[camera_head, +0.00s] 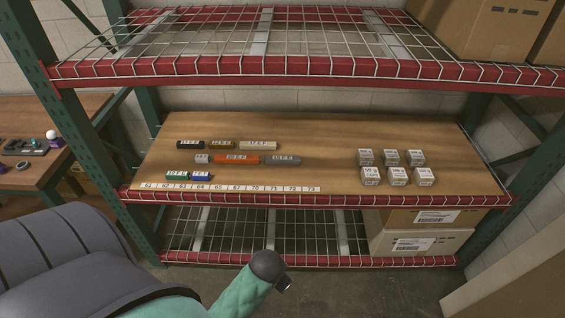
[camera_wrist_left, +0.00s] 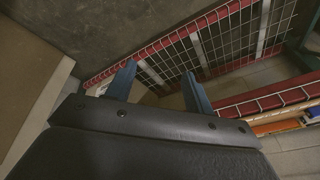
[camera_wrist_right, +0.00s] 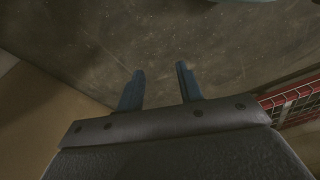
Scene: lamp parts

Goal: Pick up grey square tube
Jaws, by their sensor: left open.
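Two grey tubes lie on the wooden shelf board in the head view. One is a longer grey tube (camera_head: 282,159) at the right end of the middle row, touching or nearly touching an orange tube (camera_head: 237,158). The other is a short light grey tube (camera_head: 202,158) at the orange tube's left end. My left gripper (camera_wrist_left: 160,84) shows in its wrist view with fingers apart and nothing between them, away from the tubes. My right gripper (camera_wrist_right: 159,82) shows in its wrist view, fingers apart and empty above the floor. Neither gripper's fingers are clear in the head view.
Black, brown, beige, green and blue tubes lie around the middle row. Several small grey labelled blocks (camera_head: 392,168) stand at the right. A numbered strip (camera_head: 230,189) runs along the front edge. A wire shelf (camera_head: 300,68) hangs above. The board's middle right is clear.

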